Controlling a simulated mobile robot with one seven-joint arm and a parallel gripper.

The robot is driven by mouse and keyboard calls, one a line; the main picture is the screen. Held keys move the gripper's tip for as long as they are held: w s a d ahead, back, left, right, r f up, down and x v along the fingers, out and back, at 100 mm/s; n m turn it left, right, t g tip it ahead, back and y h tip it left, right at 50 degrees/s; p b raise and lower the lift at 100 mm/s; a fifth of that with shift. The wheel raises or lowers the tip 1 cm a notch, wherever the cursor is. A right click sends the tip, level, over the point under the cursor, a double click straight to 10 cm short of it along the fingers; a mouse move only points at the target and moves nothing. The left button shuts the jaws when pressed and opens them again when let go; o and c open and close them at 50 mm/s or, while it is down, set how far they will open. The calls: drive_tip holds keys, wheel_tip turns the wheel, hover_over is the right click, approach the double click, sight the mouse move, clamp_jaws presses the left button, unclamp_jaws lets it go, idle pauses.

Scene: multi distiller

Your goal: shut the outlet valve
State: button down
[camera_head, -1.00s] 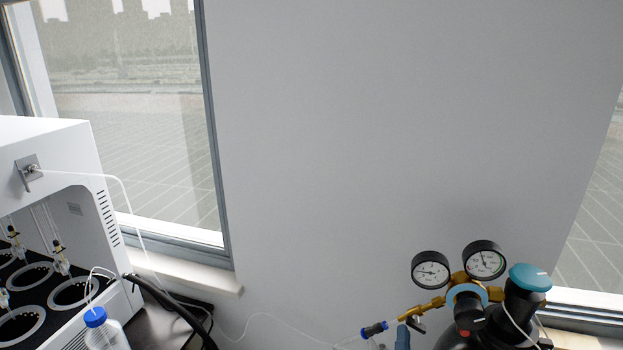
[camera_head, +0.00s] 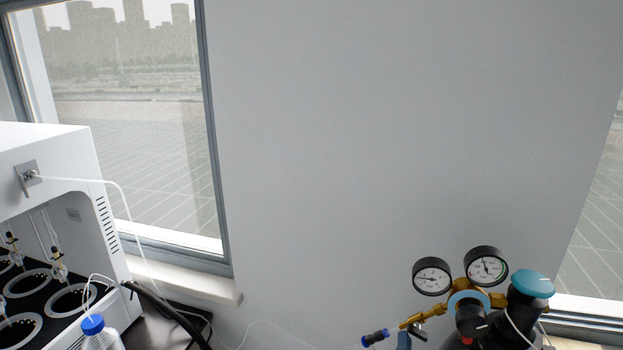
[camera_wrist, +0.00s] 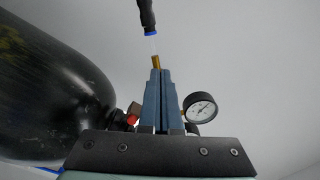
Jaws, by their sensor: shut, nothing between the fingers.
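The pressure regulator (camera_head: 470,294) with its brass fittings sits on the gas cylinder at lower right in the head view. Its brass outlet (camera_head: 416,321) points left and carries a small metal valve lever (camera_head: 419,335). My gripper (camera_head: 404,340) shows as a blue finger just below the outlet, beside the lever. In the wrist view my gripper (camera_wrist: 160,75) has its two blue fingers together, with nothing held. The brass outlet end (camera_wrist: 156,62) shows just past the fingertips. The lever is hidden there, and I cannot tell whether the fingers touch it.
Two gauges (camera_head: 432,277) and a teal-capped valve (camera_head: 532,284) stand close by. The black cylinder (camera_wrist: 50,95) fills the left of the wrist view. A blue-ended hose connector (camera_head: 375,338) lies left of the outlet. A white distiller (camera_head: 60,155) stands at far left.

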drive_tip(key=shift+a+r+b, duration=0.1)
drive_tip(key=shift+r+b, duration=0.05)
drive_tip(key=shift+b, duration=0.2)
idle(0.5)
drive_tip(key=v, duration=0.6)
drive_tip(key=shift+a+b, duration=0.35)
drive_tip(key=shift+b, duration=0.1)
drive_tip(key=shift+w, duration=0.1)
